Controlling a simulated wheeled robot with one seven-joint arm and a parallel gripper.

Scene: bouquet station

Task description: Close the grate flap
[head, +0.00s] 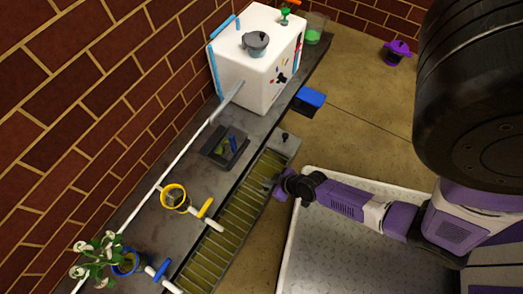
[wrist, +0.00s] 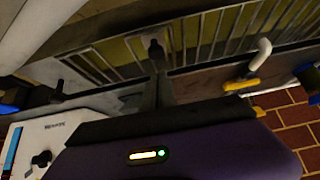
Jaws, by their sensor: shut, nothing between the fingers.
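The grate (head: 232,212) is a long row of bars over a yellowish trough, set along the front edge of the grey counter. Its bars also cross the top of the wrist view (wrist: 205,30). I cannot make out a separate flap edge or its exact angle. My gripper (head: 277,188) is at the right-hand side of the grate, near its far end. In the wrist view my gripper (wrist: 156,50) has its dark fingers together and empty, in front of the bars. I cannot tell whether they touch the grate.
A white box (head: 258,68) stands at the counter's far end, with a dark bin (head: 225,148) nearer. A yellow cup (head: 173,197), a yellow-handled tap (head: 206,208) and a potted plant (head: 100,258) stand left of the grate. A blue tray (head: 309,98) juts from the counter.

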